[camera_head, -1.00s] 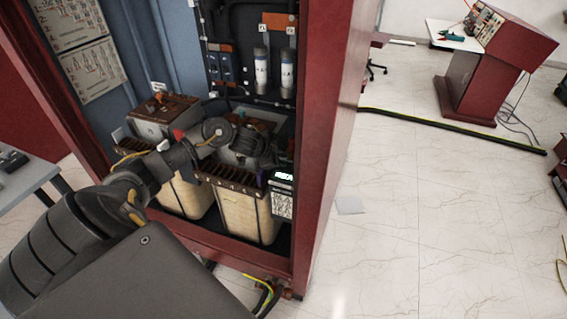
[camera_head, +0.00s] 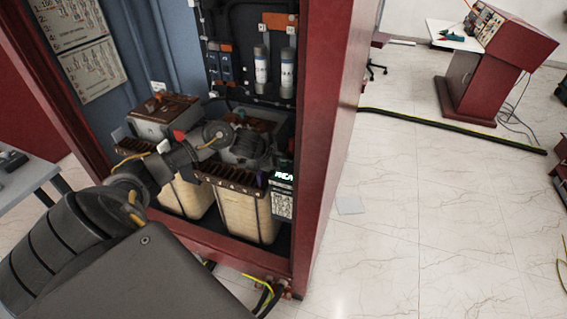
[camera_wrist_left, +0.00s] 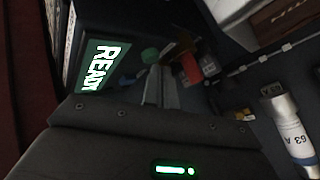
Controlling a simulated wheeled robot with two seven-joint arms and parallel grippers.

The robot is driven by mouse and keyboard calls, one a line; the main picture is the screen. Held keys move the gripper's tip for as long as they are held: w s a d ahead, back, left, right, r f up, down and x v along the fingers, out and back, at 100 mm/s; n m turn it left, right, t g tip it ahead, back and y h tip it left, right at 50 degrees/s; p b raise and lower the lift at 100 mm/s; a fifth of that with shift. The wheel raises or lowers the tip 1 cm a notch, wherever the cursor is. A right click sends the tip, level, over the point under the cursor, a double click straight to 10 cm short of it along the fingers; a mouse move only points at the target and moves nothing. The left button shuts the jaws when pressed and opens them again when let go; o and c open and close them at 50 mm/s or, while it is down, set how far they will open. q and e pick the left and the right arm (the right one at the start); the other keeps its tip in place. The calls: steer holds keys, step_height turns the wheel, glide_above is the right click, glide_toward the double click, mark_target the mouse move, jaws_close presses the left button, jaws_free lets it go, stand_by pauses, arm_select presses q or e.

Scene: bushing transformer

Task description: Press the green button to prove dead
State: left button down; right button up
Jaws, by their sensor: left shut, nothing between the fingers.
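The tester (camera_head: 283,200) stands at the front right of the cabinet's inside in the head view, with lit white letters on its dark screen. In the left wrist view its green screen (camera_wrist_left: 104,65) reads READY, turned sideways. A small green button (camera_wrist_left: 150,55) shows dimly at the fingertips; whether they touch it I cannot tell. My left gripper (camera_wrist_left: 163,82) is shut and empty, its fingers pointing at the button area. In the head view my left arm reaches into the cabinet, and its wrist hides much of the gripper. My right gripper is not in view.
The red cabinet frame (camera_head: 327,130) stands close to the right of the tester. Two transformers (camera_head: 235,210) fill the cabinet floor, with fuse tubes (camera_head: 287,72) behind. One tube (camera_wrist_left: 290,135) is near in the wrist view.

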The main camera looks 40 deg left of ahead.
arm_select(q)
steer(key=shift+f, duration=0.5)
stand_by(0.6)
stand_by(0.3)
steer(key=shift+r+p, duration=0.9)
step_height(320, 180, up, 5)
steer(key=p, duration=0.5)
steer(key=shift+a, duration=0.1)
stand_by(0.7)
